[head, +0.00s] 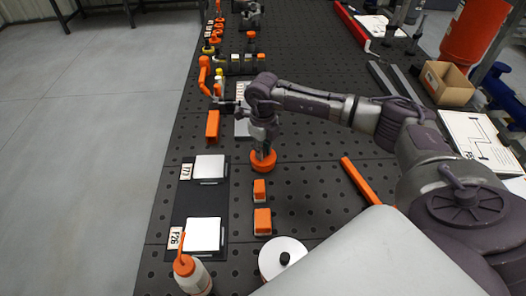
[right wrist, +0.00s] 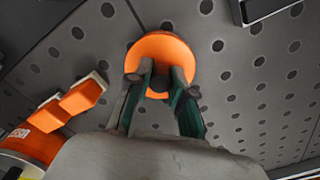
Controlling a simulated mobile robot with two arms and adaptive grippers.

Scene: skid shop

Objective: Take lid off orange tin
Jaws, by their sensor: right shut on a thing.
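The orange tin (head: 263,166) is a squat round orange piece on the dark perforated bench, in the middle of the head view. In the right wrist view its round orange top (right wrist: 178,50) shows from above, with a dark knob at its centre. My right gripper (head: 263,150) points down onto it. In the right wrist view the two fingers (right wrist: 160,80) are closed on the knob, one on each side. I cannot tell whether the lid is apart from the tin's body. My left gripper is not in view.
Two small orange blocks (head: 261,220) stand nearer me. A round tin with a pale lid and black knob (head: 284,256) is at the bottom. An orange bar (head: 358,181) lies right. White plates (head: 209,167) on dark mats and an orange-capped bottle (head: 191,273) are left.

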